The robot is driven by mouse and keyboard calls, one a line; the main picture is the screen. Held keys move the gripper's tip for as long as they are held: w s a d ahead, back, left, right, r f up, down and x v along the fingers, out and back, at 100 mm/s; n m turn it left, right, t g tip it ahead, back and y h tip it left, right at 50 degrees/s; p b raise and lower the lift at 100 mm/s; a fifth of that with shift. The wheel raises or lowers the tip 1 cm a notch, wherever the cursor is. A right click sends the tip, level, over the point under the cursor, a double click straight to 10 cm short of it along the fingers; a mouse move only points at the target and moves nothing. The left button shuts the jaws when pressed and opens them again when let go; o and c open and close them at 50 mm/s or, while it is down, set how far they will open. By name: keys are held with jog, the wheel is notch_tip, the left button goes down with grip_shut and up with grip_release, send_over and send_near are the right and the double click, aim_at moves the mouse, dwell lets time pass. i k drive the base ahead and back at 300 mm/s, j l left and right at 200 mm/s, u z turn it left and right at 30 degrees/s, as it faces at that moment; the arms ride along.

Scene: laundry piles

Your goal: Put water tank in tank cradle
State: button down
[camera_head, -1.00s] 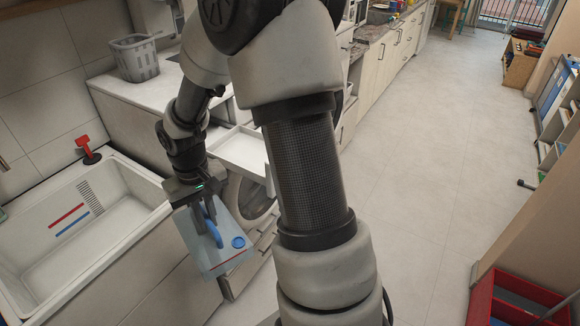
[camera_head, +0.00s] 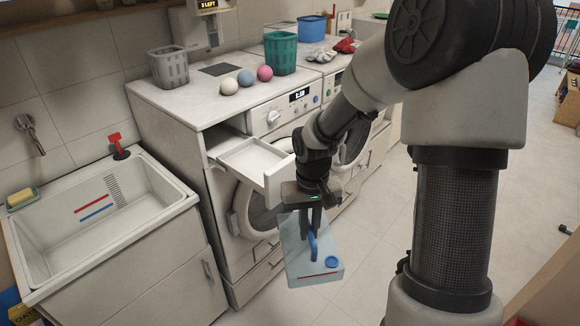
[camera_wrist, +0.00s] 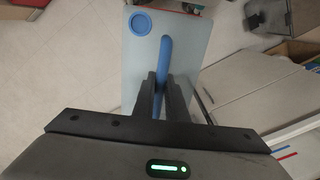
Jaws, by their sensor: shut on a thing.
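The water tank (camera_head: 299,262) is a pale blue, see-through box with a blue handle, a round blue cap and a red line low on its side. My gripper (camera_head: 311,232) is shut on its blue handle, and the tank hangs in the air in front of the washing machine. The wrist view also shows the tank (camera_wrist: 190,60), with the handle between my fingers (camera_wrist: 161,88). An open white drawer (camera_head: 255,158) sticks out of the machine's upper front, behind and above the tank. I cannot tell which part is the tank cradle.
A white sink (camera_head: 60,251) is on the left. The washing machine top holds a grey basket (camera_head: 169,68), three balls and a green basket (camera_head: 281,53). A blue container (camera_head: 311,29) stands further back.

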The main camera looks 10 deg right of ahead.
aim_at(262, 168)
jog(key=i+l, duration=0.6)
jog(key=l, duration=0.25)
